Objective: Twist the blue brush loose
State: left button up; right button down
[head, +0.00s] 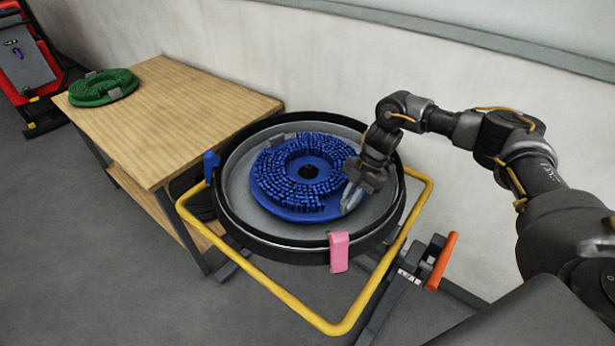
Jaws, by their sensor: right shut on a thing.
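The blue brush (292,208) is a round disc with blue bristle tufts and a dark hole in its middle. It lies bristles up inside the round grey housing (235,190) with a black rim. My right gripper (350,200) reaches in from the right and is shut at the brush's right edge, on a small grey tab there. The gripper hides most of that tab and part of the brush's right rim. Another grey tab shows at the brush's far left edge.
A yellow tube frame (290,300) surrounds the housing, with a pink clip (339,252) in front, a blue clip (211,166) at left and an orange handle (441,262) at right. A wooden table (190,120) holds a green brush (103,87). The wall is close behind.

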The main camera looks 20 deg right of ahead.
jog(key=shift+w+d+n+b, duration=0.2)
jog(key=shift+d+n+b, duration=0.2)
jog(key=shift+d+b, duration=0.3)
jog(key=shift+d, duration=0.1)
jog(key=shift+w+d+n+g+b, duration=0.3)
jog(key=shift+d+n+g+b, duration=0.15)
jog(key=shift+d, duration=0.2)
jog(key=c, duration=1.8)
grip_release()
jog(key=o, duration=0.4)
jog(key=shift+o, duration=0.2)
jog(key=shift+s+d+f, duration=0.1)
jog(key=shift+f, duration=0.05)
jog(key=p+v, duration=0.1)
jog(key=v, duration=1)
jog(key=shift+a, duration=0.25)
